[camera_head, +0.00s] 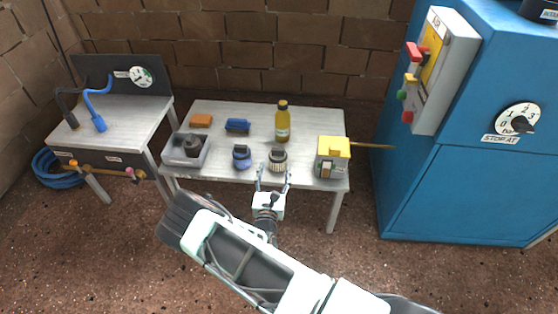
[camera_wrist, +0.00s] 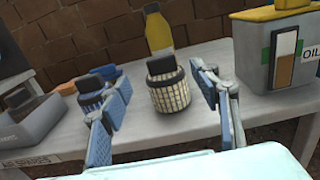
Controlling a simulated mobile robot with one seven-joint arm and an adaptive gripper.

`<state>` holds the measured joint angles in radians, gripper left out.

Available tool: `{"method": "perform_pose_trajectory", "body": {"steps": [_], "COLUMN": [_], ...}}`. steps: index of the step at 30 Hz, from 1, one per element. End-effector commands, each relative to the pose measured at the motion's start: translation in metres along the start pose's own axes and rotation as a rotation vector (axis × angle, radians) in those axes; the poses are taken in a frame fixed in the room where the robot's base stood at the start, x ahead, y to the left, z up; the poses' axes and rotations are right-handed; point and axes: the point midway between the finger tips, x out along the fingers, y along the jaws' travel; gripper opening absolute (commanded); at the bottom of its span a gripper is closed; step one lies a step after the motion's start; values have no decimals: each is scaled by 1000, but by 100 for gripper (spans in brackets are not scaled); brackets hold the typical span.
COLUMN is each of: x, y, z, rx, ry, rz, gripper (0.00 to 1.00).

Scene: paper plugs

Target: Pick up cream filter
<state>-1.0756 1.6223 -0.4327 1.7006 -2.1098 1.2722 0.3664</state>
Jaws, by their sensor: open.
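The cream filter (camera_head: 278,160) stands upright near the front edge of the small grey table. It is a ribbed cream cylinder with a dark top. In the wrist view the cream filter (camera_wrist: 170,88) shows between and beyond my two fingers. My gripper (camera_head: 273,178) is open in front of the table, with its fingers pointing toward the filter. In the wrist view my gripper (camera_wrist: 163,108) has its fingers spread to either side of the filter, and nothing is held. I cannot tell whether the fingertips reach alongside it.
A blue filter (camera_head: 241,157) stands close left of the cream one. A yellow bottle (camera_head: 282,124) is behind it. A yellow-topped oil box (camera_head: 332,157) is to the right. A grey bin (camera_head: 187,157) holds a dark part. A blue cabinet (camera_head: 460,180) stands at right.

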Motion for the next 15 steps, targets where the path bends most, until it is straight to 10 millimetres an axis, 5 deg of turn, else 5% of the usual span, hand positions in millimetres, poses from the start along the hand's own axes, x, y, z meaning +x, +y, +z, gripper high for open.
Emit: {"method": "perform_pose_trajectory", "body": {"steps": [7,15], "x": [39,62], "y": [-2,-1], "z": [-2,-3], "rx": [4,3], "ry": [-2,-3], "rz": [-6,-5], "gripper": [56,56]}}
